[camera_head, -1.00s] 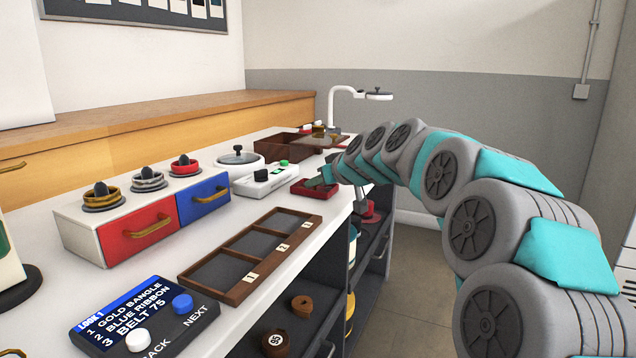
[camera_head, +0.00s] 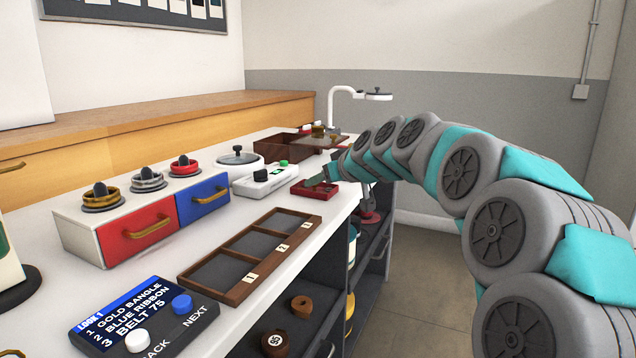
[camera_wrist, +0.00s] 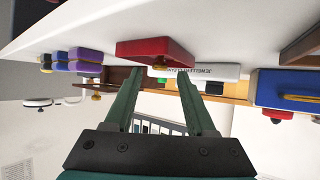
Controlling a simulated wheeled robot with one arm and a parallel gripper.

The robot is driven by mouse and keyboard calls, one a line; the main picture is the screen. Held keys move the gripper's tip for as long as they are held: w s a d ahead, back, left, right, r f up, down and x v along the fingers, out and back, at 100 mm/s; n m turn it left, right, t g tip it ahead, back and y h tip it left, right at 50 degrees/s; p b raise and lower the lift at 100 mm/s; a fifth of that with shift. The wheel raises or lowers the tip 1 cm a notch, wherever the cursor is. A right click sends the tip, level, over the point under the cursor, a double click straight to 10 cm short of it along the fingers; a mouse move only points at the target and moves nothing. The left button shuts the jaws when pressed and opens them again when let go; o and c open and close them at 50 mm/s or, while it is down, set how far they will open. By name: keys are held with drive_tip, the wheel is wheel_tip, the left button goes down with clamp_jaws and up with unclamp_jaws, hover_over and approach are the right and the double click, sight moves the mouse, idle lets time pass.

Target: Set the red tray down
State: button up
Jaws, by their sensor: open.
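The red tray (camera_head: 314,191) rests flat on the white counter near its right edge, beyond the dark three-compartment tray. In the wrist view, which is upside down, the red tray (camera_wrist: 150,47) lies just beyond my fingertips, with a small brass-coloured piece at its near side. My gripper (camera_wrist: 159,75) is open, its two green fingers apart with nothing held between them. In the head view my gripper (camera_head: 318,180) is small, at the tray's far side and partly hidden by my arm. Whether a finger touches the tray is unclear.
A white device with a green button (camera_head: 262,180) stands just left of the red tray. A dark three-compartment tray (camera_head: 215,290) lies nearer. A brown box (camera_head: 283,148) and a white lamp (camera_head: 332,105) stand behind. Open shelves are below the counter edge.

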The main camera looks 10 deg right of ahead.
drive_tip(key=v, duration=0.9)
drive_tip(key=shift+s+d, duration=0.1)
drive_tip(key=shift+s, duration=0.1)
